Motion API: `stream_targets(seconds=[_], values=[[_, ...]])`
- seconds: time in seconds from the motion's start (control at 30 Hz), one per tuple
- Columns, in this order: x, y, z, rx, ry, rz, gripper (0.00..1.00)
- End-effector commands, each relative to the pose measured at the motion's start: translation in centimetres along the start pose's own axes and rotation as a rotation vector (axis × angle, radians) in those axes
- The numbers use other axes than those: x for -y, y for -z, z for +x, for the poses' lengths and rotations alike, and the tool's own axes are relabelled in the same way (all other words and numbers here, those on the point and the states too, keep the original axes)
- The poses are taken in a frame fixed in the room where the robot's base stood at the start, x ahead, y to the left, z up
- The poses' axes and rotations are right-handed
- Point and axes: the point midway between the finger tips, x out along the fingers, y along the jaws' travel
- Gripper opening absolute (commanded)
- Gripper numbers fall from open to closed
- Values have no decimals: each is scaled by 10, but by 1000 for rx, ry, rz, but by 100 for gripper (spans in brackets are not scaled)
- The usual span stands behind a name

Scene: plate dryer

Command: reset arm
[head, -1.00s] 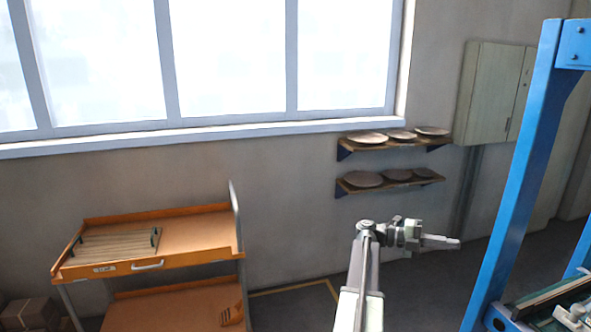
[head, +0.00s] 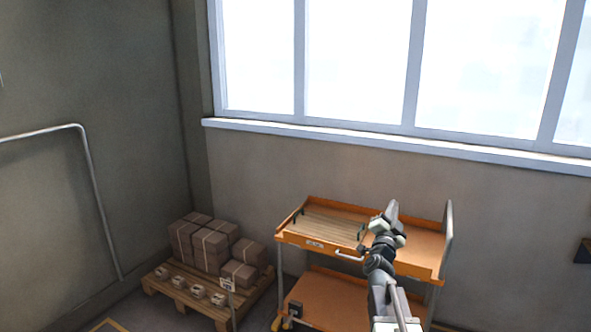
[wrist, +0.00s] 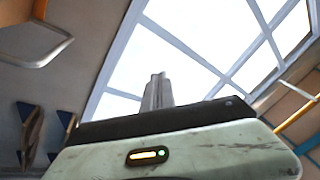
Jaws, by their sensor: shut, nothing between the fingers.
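My gripper (head: 391,212) shows in the head view at the end of my raised arm, in front of the orange cart. Its fingers point up and it is shut with nothing held. In the wrist view my gripper's closed fingers (wrist: 157,92) stand upright above the pale gripper body, against the bright window. The arm covers part of the cart in the head view.
An orange two-tier cart (head: 418,262) stands by the wall with a slatted wooden rack (head: 325,226) on top. Left of it, a wooden pallet (head: 195,305) carries several boxes (head: 205,245). A pipe rail (head: 98,190) runs along the left wall. Windows (head: 355,60) fill the back wall.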

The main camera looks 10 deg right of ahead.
Motion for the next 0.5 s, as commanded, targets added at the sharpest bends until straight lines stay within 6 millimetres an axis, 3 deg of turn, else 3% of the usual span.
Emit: stream_targets(seconds=[0.03,0.1,0.2,0.27,0.33,0.4,0.5], values=[[26,-33,-15,112,45,-27,0],[56,-82,-38,281,103,-80,0],[86,-150,-87,537,173,-175,0],[94,-186,-124,702,201,-249,0],[90,-222,-174,906,215,-351,0],[68,-245,-226,1119,196,-470,0],[13,-248,-294,1407,101,-636,0]])
